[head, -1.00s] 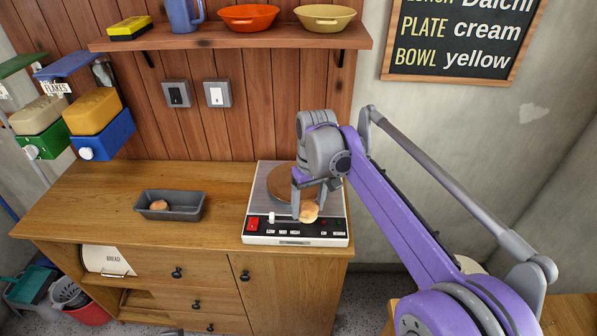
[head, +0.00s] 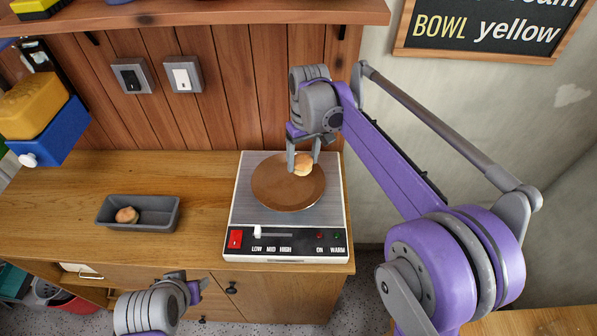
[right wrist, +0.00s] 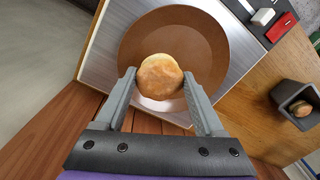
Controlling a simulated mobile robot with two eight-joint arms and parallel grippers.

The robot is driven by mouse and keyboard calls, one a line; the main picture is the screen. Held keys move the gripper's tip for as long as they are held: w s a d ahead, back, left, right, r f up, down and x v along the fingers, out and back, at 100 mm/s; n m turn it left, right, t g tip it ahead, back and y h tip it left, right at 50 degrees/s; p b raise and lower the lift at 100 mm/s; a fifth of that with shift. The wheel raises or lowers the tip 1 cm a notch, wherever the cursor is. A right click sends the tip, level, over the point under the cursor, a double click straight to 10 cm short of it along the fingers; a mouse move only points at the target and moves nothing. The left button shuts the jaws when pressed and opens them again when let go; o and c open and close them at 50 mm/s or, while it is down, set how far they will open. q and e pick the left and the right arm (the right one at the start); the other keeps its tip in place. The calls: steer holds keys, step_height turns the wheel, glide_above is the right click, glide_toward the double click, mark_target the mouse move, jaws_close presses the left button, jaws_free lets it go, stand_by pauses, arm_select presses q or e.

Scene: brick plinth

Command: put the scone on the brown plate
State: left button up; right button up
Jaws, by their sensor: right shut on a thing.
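My right gripper (head: 303,160) is shut on a round golden scone (head: 304,168) over the back right part of the brown plate (head: 275,198). In the right wrist view the scone (right wrist: 160,77) sits between the two fingertips, in front of the plate (right wrist: 205,55). I cannot tell whether its underside touches the plate. The plate lies on a warming tray (head: 240,215) and is otherwise empty. My left arm (head: 160,305) shows at the bottom of the head view; its fingers are not clear enough to read.
A grey loaf tin (head: 160,213) with a similar round bun (head: 127,215) inside stands left of the warming tray. Wood counter between them is clear. A shelf (head: 230,14) runs above the counter, and blue and yellow dispensers (head: 45,130) hang at the left.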

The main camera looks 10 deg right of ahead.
steer(key=shift+f, duration=2.95)
steer(key=shift+f, duration=0.2)
steer(key=o, duration=1.3)
steer(key=shift+r, duration=0.15)
